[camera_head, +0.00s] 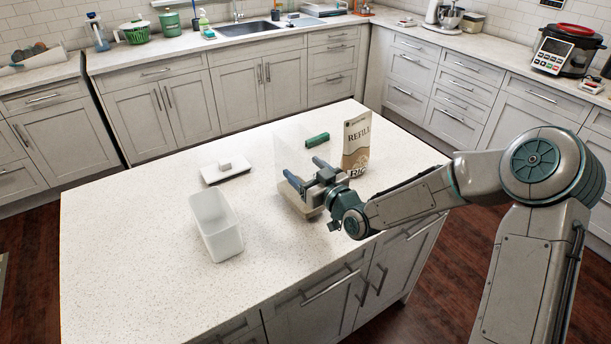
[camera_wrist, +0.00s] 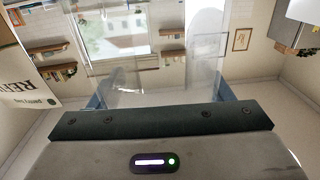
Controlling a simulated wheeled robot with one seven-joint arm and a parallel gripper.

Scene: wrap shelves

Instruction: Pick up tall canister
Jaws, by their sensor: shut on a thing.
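The tall canister is a clear, see-through container, hard to make out against the white counter in the head view. In the wrist view the canister (camera_wrist: 155,97) fills the space between my fingers, and the room shows through it. My gripper (camera_head: 303,172) is shut on it, above the middle of the island, with its blue fingers on either side. The same gripper (camera_wrist: 160,100) spans the wrist view. The canister looks upright. I cannot tell whether its base touches the counter.
The island (camera_head: 130,260) has a "REFILL" bag (camera_head: 356,140) standing right of my gripper, and a green block (camera_head: 317,139) behind. The island's left front is clear.

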